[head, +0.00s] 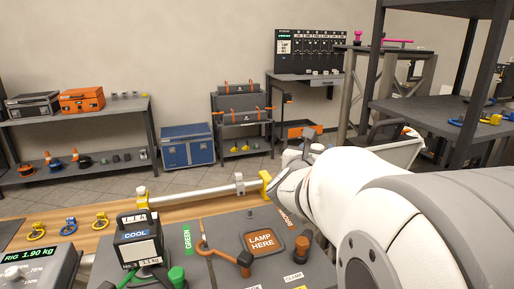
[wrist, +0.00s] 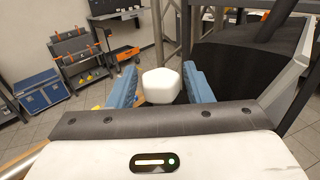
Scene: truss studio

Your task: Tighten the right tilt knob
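In the wrist view a white, rounded block-shaped knob (wrist: 161,86) sits between the two blue fingers of my gripper (wrist: 160,84). The fingers stand one on each side of it, with a narrow gap seeming to show on both sides, so my gripper looks open around it. I cannot tell which knob it is by any label, and its mount is hidden. In the head view my gripper (head: 303,150) is partly hidden by my own white arm, beyond the right end of the bench.
A large dark panel with a grey rim (wrist: 290,75) stands close on the right. The bench holds a COOL unit (head: 137,240), a white bar (head: 195,194) with yellow clamps, and a LAMP HERE pad (head: 261,243). A blue case (head: 187,146) stands on the floor behind.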

